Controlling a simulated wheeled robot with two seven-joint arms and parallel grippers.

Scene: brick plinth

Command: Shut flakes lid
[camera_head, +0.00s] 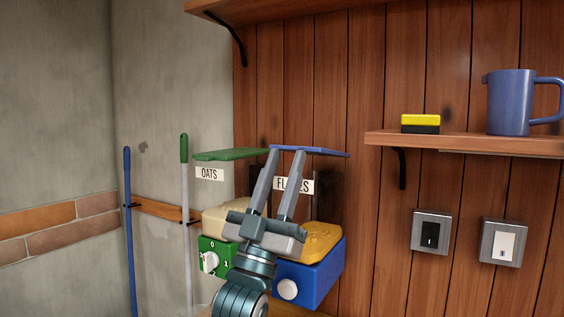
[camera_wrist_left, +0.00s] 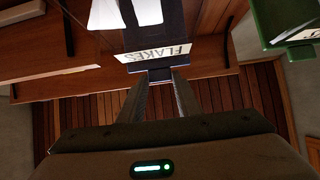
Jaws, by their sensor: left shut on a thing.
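The blue flakes lid (camera_head: 325,152) is raised well above the blue flakes box (camera_head: 333,268), which stands open with yellow-brown contents showing. A white FLAKES label (camera_head: 306,186) shows below the lid, partly hidden by my fingers; it also shows in the left wrist view (camera_wrist_left: 153,53). My left gripper (camera_head: 287,150) reaches up in front of the box and is shut on the lid's front edge. In the left wrist view its fingertips (camera_wrist_left: 160,78) meet at a dark blue edge just below the label. My right gripper is not in view.
A green box (camera_head: 210,243) with a dial stands at left, its green OATS lid (camera_head: 228,155) also raised. A wooden shelf (camera_head: 470,141) at right holds a blue mug (camera_head: 510,103) and a yellow-black block (camera_head: 420,123). Two switches (camera_head: 431,232) are on the wall.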

